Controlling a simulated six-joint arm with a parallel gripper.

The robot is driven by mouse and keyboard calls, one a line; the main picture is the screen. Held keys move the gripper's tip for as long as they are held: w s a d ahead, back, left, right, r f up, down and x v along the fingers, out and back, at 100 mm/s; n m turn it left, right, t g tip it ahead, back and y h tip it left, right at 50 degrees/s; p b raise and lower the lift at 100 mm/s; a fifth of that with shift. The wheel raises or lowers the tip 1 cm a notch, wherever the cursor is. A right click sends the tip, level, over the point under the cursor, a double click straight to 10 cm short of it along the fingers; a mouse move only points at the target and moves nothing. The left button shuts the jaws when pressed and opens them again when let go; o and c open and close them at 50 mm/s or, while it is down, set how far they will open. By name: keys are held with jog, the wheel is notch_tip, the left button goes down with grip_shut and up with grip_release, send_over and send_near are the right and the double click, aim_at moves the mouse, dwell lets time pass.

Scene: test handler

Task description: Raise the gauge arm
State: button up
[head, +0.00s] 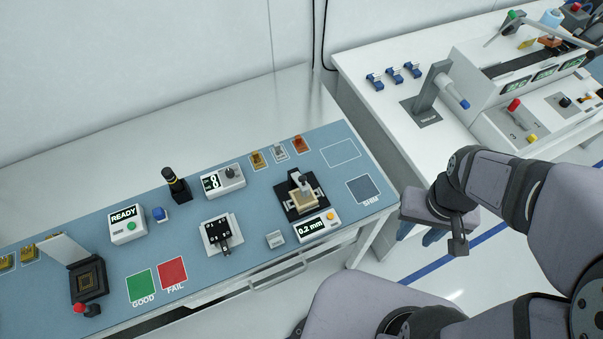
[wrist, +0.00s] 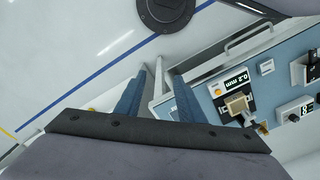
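The gauge (head: 290,211) stands on the blue mat, with a black base, a tan block and a display reading 0.2 mm. Its grey gauge arm (head: 304,181) appears low, over the block; I cannot tell if they touch. The wrist view shows the gauge (wrist: 221,88) right of my fingers, with the tan block (wrist: 236,104) in it. My gripper (head: 420,236) is right of the gauge, beyond the bench's right end, apart from it. In the wrist view my gripper's (wrist: 159,80) blue fingers are spread with nothing between them.
A small grey block (head: 275,239) lies left of the gauge display. A black socket unit (head: 221,235) and a counter box (head: 222,182) stand further left. A white side table (head: 375,110) with a grey post (head: 432,86) stands behind my arm.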

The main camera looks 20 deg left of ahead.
jog(key=s+a+f+n+g+b, duration=0.1)
jog(key=s+a+f+n, duration=0.1)
jog(key=a+f, duration=0.2)
jog(key=n+t+b, duration=0.1)
jog(key=n+b, duration=0.2)
jog(key=n, duration=0.3)
send_near(302, 178)
jog(key=f, duration=0.2)
jog(key=s+d+f, duration=0.1)
jog(key=f, duration=0.1)
jog(key=s+f, duration=0.1)
jog(key=f, duration=0.1)
jog(key=shift+d+f, duration=0.25)
jog(key=shift+d, duration=0.05)
jog(key=r, duration=0.2)
jog(key=w+a+r, duration=0.1)
jog(key=r, duration=0.1)
jog(key=w+a+r, duration=0.1)
jog(key=r, duration=0.1)
jog(key=shift+w+a, duration=0.1)
jog(key=shift+w, duration=0.15)
jog(key=shift+s+d, duration=0.3)
jog(key=shift+f+p, duration=1.15)
jog(key=shift+f, duration=2.6)
